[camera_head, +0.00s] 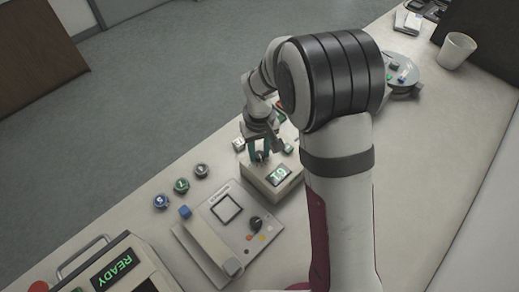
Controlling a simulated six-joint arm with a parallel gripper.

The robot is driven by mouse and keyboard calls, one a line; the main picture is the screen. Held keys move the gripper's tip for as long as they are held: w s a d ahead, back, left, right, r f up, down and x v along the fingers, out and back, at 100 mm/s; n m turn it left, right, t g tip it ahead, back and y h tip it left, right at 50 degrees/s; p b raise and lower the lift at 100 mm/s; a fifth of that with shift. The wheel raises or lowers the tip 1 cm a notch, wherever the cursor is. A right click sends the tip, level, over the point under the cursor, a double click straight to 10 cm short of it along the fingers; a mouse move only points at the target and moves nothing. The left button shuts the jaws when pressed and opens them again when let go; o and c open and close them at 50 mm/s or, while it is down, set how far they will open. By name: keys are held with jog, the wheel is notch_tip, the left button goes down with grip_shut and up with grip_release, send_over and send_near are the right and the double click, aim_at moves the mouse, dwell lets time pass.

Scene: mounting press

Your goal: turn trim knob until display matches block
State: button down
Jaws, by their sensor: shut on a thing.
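My gripper (260,154) points down at a beige box (259,184) near the middle of the bench. Its greenish fingers are shut on the dark trim knob (262,157) on top of the box, which they partly hide. A small pale block (238,144) with a dark mark stands just left of the gripper. Its marking cannot be read.
A console with a READY screen (114,271) is at bottom left. A white cup (456,50) stands far right.

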aim_at(260, 154)
jog(key=m, duration=0.7)
dwell(0.6)
jog(key=c, duration=0.6)
grip_release()
notch_tip(260, 154, up, 16)
jog(key=shift+f, duration=0.1)
